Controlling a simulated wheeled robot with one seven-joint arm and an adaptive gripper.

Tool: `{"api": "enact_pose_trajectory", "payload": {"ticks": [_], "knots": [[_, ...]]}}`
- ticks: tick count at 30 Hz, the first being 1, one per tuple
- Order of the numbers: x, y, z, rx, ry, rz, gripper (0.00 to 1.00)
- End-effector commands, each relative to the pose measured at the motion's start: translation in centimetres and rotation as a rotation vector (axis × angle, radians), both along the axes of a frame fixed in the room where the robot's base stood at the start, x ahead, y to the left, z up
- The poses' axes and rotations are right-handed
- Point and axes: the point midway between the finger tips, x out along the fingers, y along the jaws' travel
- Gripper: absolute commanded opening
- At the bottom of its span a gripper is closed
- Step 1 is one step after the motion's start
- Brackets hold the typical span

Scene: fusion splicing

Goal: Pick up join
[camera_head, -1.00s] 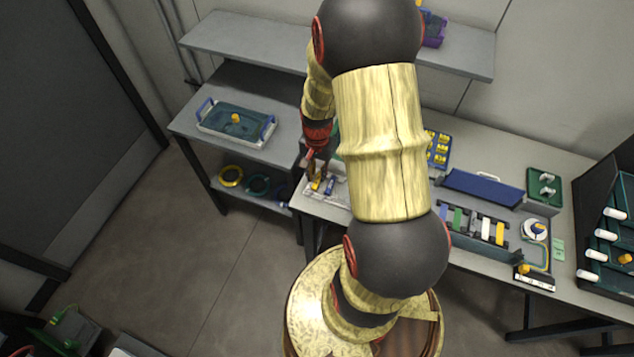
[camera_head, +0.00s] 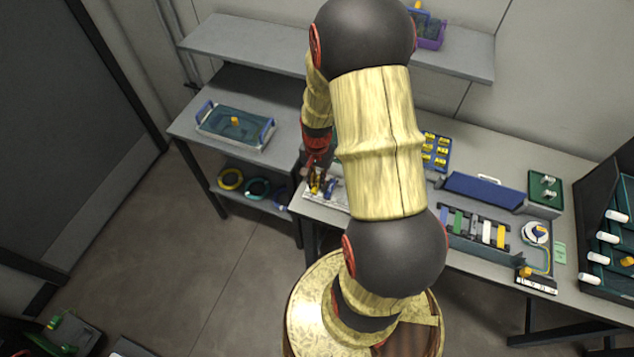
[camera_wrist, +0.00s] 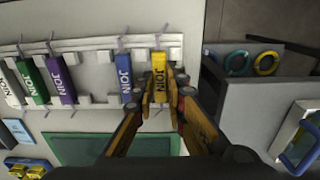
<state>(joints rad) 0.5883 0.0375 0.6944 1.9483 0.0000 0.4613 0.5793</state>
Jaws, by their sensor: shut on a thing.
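Several coloured pieces marked JOIN lie in a pale rack (camera_wrist: 90,98) in the wrist view: white (camera_wrist: 12,88), green (camera_wrist: 32,80), purple (camera_wrist: 60,80), blue (camera_wrist: 124,77) and yellow (camera_wrist: 159,70). My gripper (camera_wrist: 161,92) is shut on the yellow join, with a finger on each side of its near part. The yellow join still appears in line with the rack; I cannot tell whether it is lifted. In the head view my gripper (camera_head: 316,178) is at the bench's left end, and my arm hides most of the rack.
The blue join stands close to the left of my fingers. A green mat (camera_wrist: 100,148) lies near the rack. A lower side table (camera_head: 255,95) with a tray (camera_head: 215,131) stands to the left. A shelf (camera_head: 250,38) runs above, behind my arm.

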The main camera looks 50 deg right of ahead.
Motion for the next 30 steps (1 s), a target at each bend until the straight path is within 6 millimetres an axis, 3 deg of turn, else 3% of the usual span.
{"api": "enact_pose_trajectory", "payload": {"ticks": [5,11,20,24,30], "knots": [[0.0,0.0,0.7,-0.001,-0.001,0.0,0.0],[0.1,-0.1,3.3,-0.002,-0.003,0.0,0.0],[-4.7,1.9,9.7,-0.003,-0.005,-0.001,0.0],[-7.8,3.2,10.9,-0.001,-0.002,-0.003,0.0],[-11.0,4.5,12.2,-0.001,-0.001,-0.002,0.0]]}}
